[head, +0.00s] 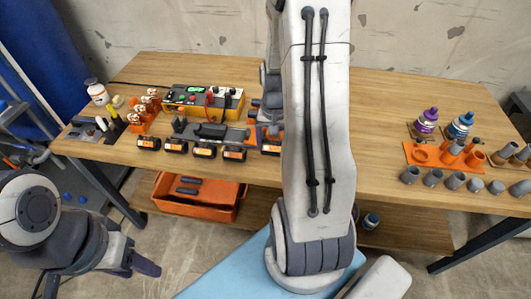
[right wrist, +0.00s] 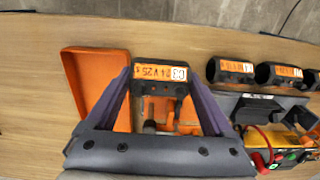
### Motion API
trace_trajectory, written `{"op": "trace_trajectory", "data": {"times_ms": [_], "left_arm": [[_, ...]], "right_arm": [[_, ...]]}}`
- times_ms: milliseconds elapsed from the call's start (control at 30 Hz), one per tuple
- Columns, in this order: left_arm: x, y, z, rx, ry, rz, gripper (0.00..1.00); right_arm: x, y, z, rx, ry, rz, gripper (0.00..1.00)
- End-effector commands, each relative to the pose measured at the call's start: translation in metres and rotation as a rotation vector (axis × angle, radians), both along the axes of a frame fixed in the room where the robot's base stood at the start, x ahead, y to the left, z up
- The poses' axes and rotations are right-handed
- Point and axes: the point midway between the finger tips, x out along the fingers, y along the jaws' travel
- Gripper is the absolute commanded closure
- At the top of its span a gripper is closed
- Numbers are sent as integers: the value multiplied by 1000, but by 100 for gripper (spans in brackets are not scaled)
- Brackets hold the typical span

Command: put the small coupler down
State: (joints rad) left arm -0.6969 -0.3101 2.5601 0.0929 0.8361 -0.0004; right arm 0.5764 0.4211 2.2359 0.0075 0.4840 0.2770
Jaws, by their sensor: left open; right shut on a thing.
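The small coupler (right wrist: 160,76), a dark cylinder with an orange label, sits between the purple fingers of my right gripper (right wrist: 160,70) in the right wrist view. The gripper is shut on it. Below it is an orange holder (right wrist: 83,72); I cannot tell whether the coupler touches it. In the head view the coupler's dark, orange-labelled end (head: 270,149) shows at the table's front edge, left of my right arm, which hides most of that gripper. My left gripper (head: 135,266) is open and empty, low at the left, apart from the table.
Several similar labelled cylinders (head: 204,151) line the front edge of the wooden table (head: 370,100). A yellow-and-dark device (head: 205,97) stands behind them. An orange holder (head: 430,154) with bottles and grey pipe pieces is at the right. An orange bin (head: 200,210) is below.

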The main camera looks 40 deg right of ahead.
Motion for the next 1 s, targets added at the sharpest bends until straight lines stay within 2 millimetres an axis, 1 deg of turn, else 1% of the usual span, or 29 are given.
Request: {"op": "trace_trajectory", "data": {"times_ms": [33, 100, 200, 267, 433, 533, 833, 967, 1000], "left_arm": [[0, 0, 1, 0, 0, 0, 50], [0, 0, 2, 0, 0, 0, 50], [0, 0, 2, 0, 0, 0, 50], [0, 0, 2, 0, 0, 0, 50], [0, 0, 2, 0, 0, 0, 50], [0, 0, 2, 0, 0, 0, 50], [0, 0, 2, 0, 0, 0, 50], [0, 0, -1, 0, 0, 0, 50], [0, 0, 0, 0, 0, 0, 50]], "right_arm": [[8, 5, -6, 2, 3, 4, 69], [16, 8, -11, 1, 1, 2, 69], [22, 11, -15, 0, 0, 0, 69], [23, 11, -19, 1, 2, -2, 69], [21, 10, -44, 2, 4, -5, 69], [21, 10, -54, 1, 2, -5, 69], [22, 9, -56, -2, -1, -5, 69], [22, 9, -61, -1, -1, -5, 69], [22, 9, -59, -1, -1, -5, 0]]}}
